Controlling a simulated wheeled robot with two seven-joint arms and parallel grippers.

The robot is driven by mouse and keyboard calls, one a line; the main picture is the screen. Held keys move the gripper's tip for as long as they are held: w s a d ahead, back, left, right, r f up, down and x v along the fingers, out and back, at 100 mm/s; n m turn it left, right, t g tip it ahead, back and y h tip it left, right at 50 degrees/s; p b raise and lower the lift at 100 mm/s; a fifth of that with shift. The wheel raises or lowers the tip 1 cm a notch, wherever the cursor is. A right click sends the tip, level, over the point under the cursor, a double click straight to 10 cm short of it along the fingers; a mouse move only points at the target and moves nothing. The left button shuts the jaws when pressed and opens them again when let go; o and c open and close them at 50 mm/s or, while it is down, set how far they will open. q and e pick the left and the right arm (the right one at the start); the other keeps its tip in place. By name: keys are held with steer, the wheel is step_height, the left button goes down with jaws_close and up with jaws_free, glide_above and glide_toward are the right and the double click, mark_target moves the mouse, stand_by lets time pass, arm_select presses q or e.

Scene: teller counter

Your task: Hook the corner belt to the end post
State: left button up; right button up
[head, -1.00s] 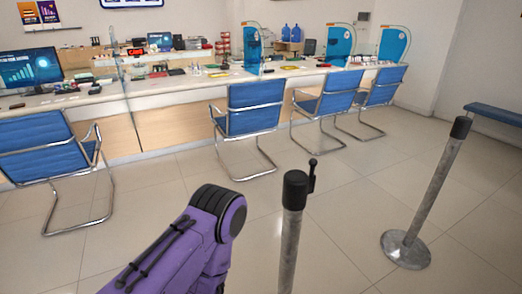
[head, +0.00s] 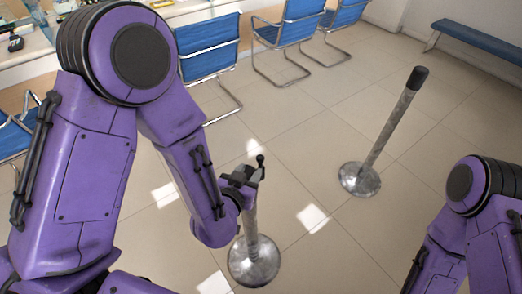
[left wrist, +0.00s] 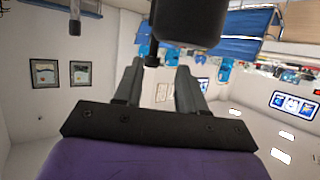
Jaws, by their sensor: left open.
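The near post (head: 251,222) is grey with a round metal base. Its black cap (left wrist: 188,22) fills the top of the left wrist view, and a thin black handle with a knob (head: 261,159), perhaps the belt's end, stands at its side. My left gripper (head: 246,174) is at the post's top and hides most of the cap. In the left wrist view its fingers (left wrist: 160,68) are apart, and the handle (left wrist: 152,52) appears between their tips, not gripped. A second post (head: 385,130) with a black top stands upright to the right. No belt strap shows. My right gripper is out of frame.
Blue chairs (head: 208,55) line the counter at the back. A blue bench (head: 480,42) stands at the far right. The tiled floor between the two posts is clear. My right arm shows at the lower right.

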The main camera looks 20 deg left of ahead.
mark_target(259, 162)
arm_select(q)
steer(key=w+b, duration=0.1)
steer(key=d+f+b, duration=0.1)
steer(key=shift+w+f+b, duration=0.2)
steer(key=shift+w+b, duration=0.15)
steer(key=x, duration=0.2)
steer(key=p+x, duration=0.1)
steer(key=x, duration=0.3)
steer(key=shift+w+d+r+p, duration=0.1)
steer(key=shift+w+r+p, duration=0.1)
steer(key=shift+w+p, duration=0.2)
steer(key=shift+w+f, duration=0.15)
steer(key=shift+w, duration=0.2)
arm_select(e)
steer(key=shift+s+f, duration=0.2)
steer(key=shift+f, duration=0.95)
